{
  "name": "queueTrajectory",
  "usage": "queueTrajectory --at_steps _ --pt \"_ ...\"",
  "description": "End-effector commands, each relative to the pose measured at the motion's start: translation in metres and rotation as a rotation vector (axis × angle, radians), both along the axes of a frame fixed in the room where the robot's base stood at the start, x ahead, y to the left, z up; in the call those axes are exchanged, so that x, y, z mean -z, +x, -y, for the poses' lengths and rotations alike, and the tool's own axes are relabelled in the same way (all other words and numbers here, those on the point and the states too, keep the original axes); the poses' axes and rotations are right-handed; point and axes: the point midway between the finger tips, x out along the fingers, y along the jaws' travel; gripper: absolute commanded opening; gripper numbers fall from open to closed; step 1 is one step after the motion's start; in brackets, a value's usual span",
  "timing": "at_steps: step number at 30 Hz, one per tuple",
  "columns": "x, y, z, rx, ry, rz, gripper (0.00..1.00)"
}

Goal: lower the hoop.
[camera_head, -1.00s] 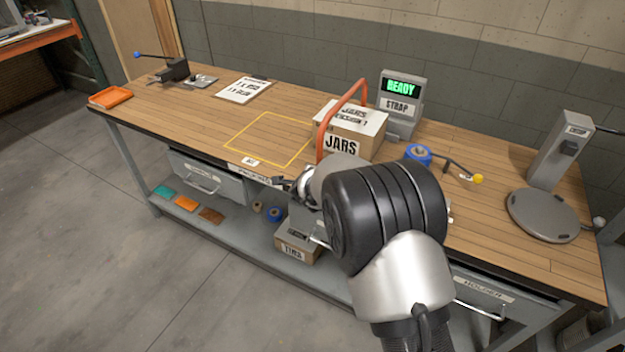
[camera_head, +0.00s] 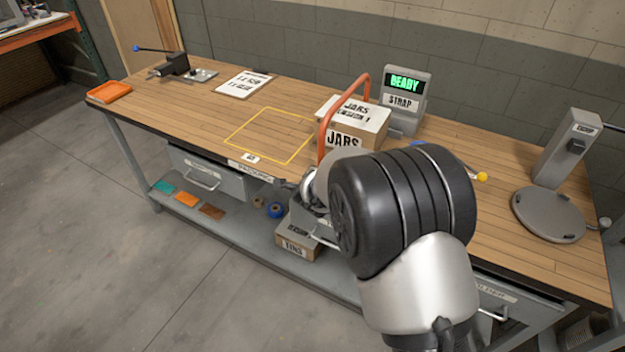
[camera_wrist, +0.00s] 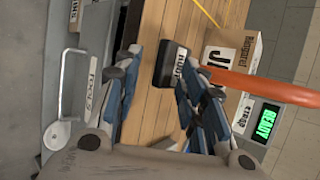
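The orange hoop (camera_head: 327,127) stands upright as an arch over the JARS box (camera_head: 366,119) on the bench. In the wrist view, the hoop (camera_wrist: 262,87) is an orange bar crossing in front of the JARS box (camera_wrist: 233,57), to the right of my fingers. My gripper (camera_wrist: 160,80) is open, its blue-grey fingers spread apart. A black block (camera_wrist: 172,62) with a label beside it, apparently reading HOOP, shows near the right finger; contact cannot be told. In the head view my wrist hides most of the gripper and the hoop's near surroundings.
The STRAP unit (camera_head: 404,102) reads READY behind the box. A yellow outlined square (camera_head: 232,135) on the bench to the left is empty. A round grey plate (camera_head: 549,215) with a post stands at the right. A drawer handle (camera_wrist: 63,85) is left of my gripper.

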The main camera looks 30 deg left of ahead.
Motion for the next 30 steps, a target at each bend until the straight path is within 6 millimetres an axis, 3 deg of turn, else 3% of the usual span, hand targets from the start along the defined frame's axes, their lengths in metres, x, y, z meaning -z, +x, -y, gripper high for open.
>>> queueTrajectory --at_steps 6,12,30 --pt "-0.039 -0.031 0.017 -0.004 0.008 0.015 0.33" --pt "-0.060 -0.048 0.027 -0.005 0.013 0.021 0.33" --pt "-0.066 -0.053 0.030 -0.005 0.013 0.025 0.33"
